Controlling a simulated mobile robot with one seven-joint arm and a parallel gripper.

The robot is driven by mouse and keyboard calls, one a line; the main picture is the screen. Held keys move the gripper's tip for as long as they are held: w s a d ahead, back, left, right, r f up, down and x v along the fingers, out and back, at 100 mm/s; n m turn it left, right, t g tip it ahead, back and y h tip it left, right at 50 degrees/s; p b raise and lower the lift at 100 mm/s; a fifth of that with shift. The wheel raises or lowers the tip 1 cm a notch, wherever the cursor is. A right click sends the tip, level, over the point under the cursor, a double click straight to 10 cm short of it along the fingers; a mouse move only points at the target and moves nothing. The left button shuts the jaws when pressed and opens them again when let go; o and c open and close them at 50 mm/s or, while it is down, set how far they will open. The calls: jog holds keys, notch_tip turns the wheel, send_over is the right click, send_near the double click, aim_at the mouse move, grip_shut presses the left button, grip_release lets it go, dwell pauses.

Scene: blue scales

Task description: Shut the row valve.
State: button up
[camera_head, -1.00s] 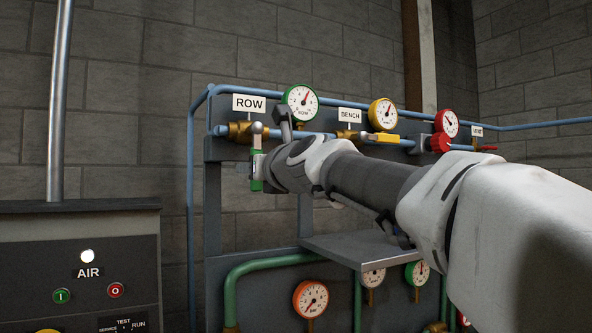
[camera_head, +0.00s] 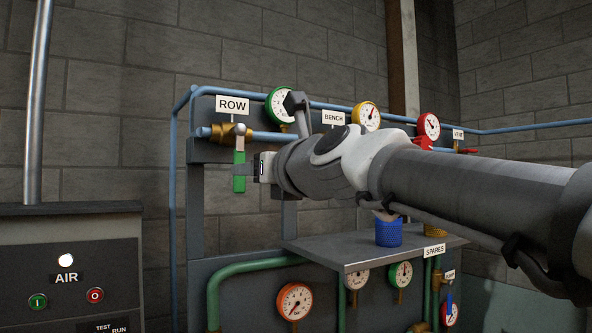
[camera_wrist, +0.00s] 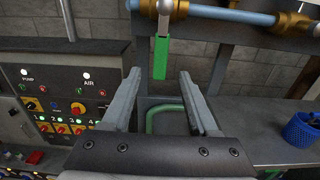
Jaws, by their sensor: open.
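The row valve (camera_head: 222,132) is a brass body on the blue pipe under the ROW sign (camera_head: 233,105). Its green lever (camera_head: 239,172) hangs straight down, crosswise to the pipe. In the wrist view the green lever (camera_wrist: 161,58) hangs ahead, centred between the fingers. My gripper (camera_head: 252,169) is just right of the lever in the head view. Its two fingers (camera_wrist: 160,76) are spread wide with nothing gripped, and no contact with the lever shows.
The bench valve and red-handled vent valve (camera_head: 468,151) are to the right, partly behind my arm. A shelf (camera_head: 345,252) below carries a blue cup (camera_head: 389,234). A control panel (camera_head: 70,270) stands at lower left.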

jog(key=v, duration=0.8)
jog(key=shift+s+b, duration=0.15)
jog(key=shift+b, duration=0.2)
jog(key=s+d+f+n+g+h, duration=0.3)
jog(key=s+d+f+n, duration=0.2)
jog(key=f+n, duration=0.5)
jog(key=s+d+f+n+g+h+b, duration=0.1)
jog(key=s+d+f+n+g+h, duration=0.2)
jog(key=f+n, duration=0.7)
jog(key=s+d+f+n+g+h+b, duration=0.1)
jog(key=s+d+f+n+g+h, duration=0.2)
jog(key=s+d+f+n, duration=0.5)
notch_tip(320, 180, down, 14)
jog(key=shift+d+r+n+g+h, duration=0.25)
jog(key=shift+d+n, duration=0.2)
jog(key=shift+n, duration=0.45)
